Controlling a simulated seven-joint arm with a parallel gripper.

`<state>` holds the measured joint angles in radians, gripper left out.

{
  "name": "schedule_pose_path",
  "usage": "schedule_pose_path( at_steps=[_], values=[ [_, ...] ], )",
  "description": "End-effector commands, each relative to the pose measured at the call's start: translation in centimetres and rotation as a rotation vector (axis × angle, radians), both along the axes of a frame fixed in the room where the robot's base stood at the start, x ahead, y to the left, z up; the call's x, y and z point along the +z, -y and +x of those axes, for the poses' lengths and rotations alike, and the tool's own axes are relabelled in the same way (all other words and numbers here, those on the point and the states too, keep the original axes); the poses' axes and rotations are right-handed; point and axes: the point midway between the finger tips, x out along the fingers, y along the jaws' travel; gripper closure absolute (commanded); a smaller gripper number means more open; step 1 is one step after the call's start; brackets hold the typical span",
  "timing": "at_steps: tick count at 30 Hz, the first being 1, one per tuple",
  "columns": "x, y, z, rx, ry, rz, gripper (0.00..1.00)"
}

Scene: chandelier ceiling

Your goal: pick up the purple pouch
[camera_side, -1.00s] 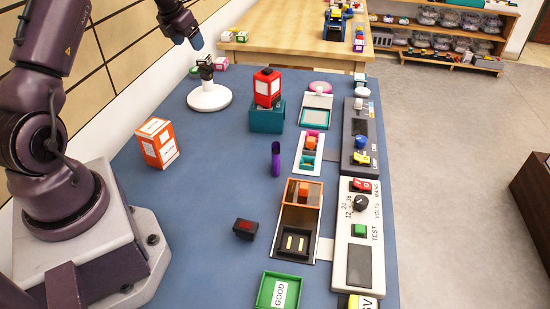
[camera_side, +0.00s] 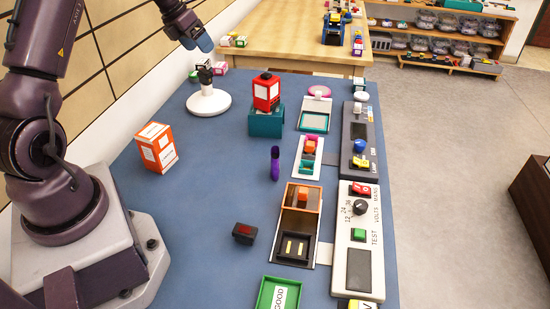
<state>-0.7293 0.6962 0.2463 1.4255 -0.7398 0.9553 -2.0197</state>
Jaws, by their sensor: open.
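A slim purple object (camera_side: 275,166), the only thing here that fits the purple pouch, stands upright on the blue table (camera_side: 215,185), left of the small white tray. Its top end is darker. My gripper (camera_side: 201,46) is high at the upper left, above the far end of the table and well apart from the purple object. Its bluish fingertip shows, but the gap between the fingers is hard to see at this angle. Nothing shows in it.
An orange-and-white box (camera_side: 156,148) stands left. A red lantern-like item (camera_side: 266,93) sits on a teal block (camera_side: 266,122) behind the purple object. A small black box (camera_side: 244,233) and a green tray (camera_side: 265,294) are nearer. Panels line the right side. The table's middle is clear.

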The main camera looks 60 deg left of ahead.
Motion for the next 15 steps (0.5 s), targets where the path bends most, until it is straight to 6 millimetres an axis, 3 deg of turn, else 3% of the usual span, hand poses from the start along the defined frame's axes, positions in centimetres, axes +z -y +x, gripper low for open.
schedule_pose_path(
  at_steps=[7,12,15],
  values=[
    [-1.9,11.2,1.3,-0.333,0.304,-0.225,0.17],
    [-0.6,19.5,1.7,-0.509,0.645,-0.287,0.17],
    [0.4,22.6,1.5,-0.549,0.805,-0.268,0.17]
  ],
)
